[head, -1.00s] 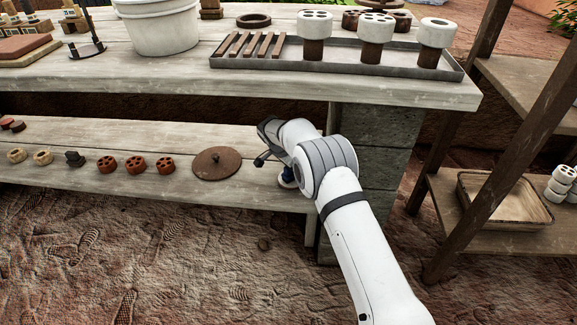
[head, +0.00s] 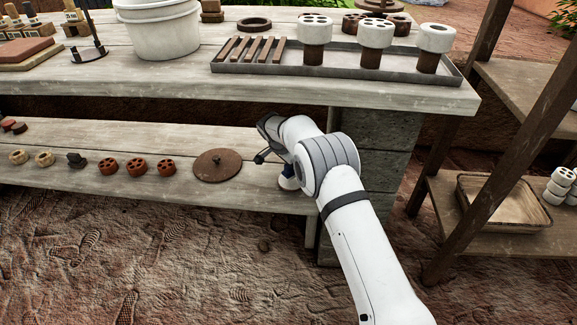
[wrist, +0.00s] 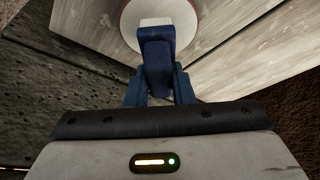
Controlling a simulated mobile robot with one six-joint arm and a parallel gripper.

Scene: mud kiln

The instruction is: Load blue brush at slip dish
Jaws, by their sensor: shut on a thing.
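The blue brush (wrist: 157,60) shows in the wrist view with a broad dark blue body and a pale tip. My gripper (wrist: 159,88) is shut on it, one blue finger on each side. The brush tip lies over the round pale slip dish (wrist: 188,22), which has a reddish rim and stands on a wooden board. I cannot tell whether the tip touches the slip.
The lower bench (head: 120,150) holds a round brown lid (head: 217,165) left of my wrist, and several small clay pieces. The upper bench (head: 140,82) overhangs behind, with a metal tray (head: 350,68) near its edge. A stone pier (head: 385,145) stands close on the right.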

